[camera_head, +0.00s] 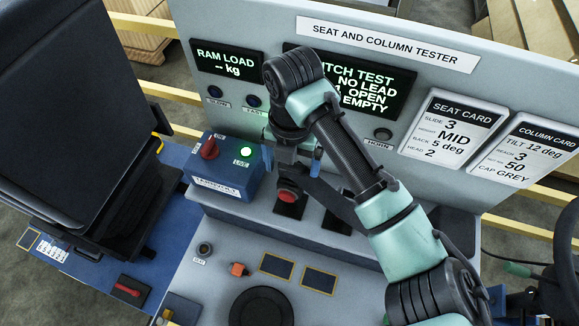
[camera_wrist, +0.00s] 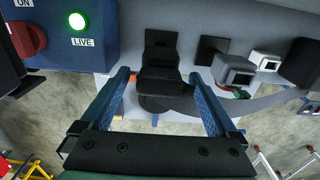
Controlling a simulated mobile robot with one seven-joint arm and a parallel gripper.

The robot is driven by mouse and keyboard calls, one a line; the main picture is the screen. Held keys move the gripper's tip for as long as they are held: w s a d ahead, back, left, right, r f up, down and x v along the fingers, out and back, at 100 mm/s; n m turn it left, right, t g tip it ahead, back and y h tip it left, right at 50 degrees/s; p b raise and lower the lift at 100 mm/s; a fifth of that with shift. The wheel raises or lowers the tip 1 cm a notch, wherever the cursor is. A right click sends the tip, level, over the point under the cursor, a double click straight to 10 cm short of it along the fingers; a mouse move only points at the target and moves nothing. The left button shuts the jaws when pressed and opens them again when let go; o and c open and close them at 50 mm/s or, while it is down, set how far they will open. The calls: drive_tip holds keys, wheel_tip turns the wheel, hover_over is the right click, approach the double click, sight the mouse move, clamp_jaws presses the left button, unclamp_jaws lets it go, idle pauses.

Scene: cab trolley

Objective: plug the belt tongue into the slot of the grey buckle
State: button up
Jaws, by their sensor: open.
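My gripper (camera_wrist: 160,76) is open, with its two blue fingers spread apart. In the head view my gripper (camera_head: 292,160) is above the tester desk, beside the blue box. In the wrist view a black stepped holder (camera_wrist: 160,55) shows between and beyond the fingers; I cannot tell if they touch it. A grey buckle-like block (camera_wrist: 236,71) with a dark opening and a bit of red is just right of the right finger. A smaller pale piece (camera_wrist: 265,60) lies farther right; I cannot tell whether it is the belt tongue. A dark strap (camera_wrist: 262,103) runs below these.
The blue box (camera_head: 224,172) with a red knob and lit green LIVE lamp stands close on the left. The tester panel (camera_head: 225,25) rises behind. A black seat (camera_head: 60,100) fills the left. The desk front has a round black part (camera_head: 261,308).

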idle(0.4)
clamp_jaws()
idle(0.4)
drive_tip(key=shift+r, duration=0.15)
drive_tip(key=shift+r+p, duration=2.3)
drive_tip(key=shift+r, duration=0.6)
